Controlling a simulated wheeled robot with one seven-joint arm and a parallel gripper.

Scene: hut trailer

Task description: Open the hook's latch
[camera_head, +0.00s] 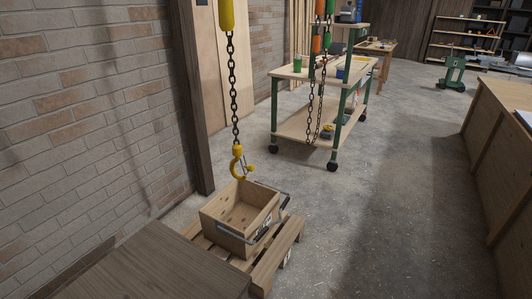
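A yellow hook (237,163) hangs from a dark chain (235,95), just above the back edge of a wooden crate. A thin dark piece by the hook's mouth may be its latch; it is too small to tell whether it is open or shut. The open-topped wooden crate (216,224) has a grey metal handle (262,236) and stands on a pallet. I cannot tell whether the hook touches the crate. My gripper is not in view.
The wooden pallet (273,262) lies on the concrete floor beside a brick wall (75,110). A brown wooden top (150,265) fills the front left. A wheeled bench (305,122) stands behind. The floor (380,200) at centre right is clear; a wooden counter (505,170) is at right.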

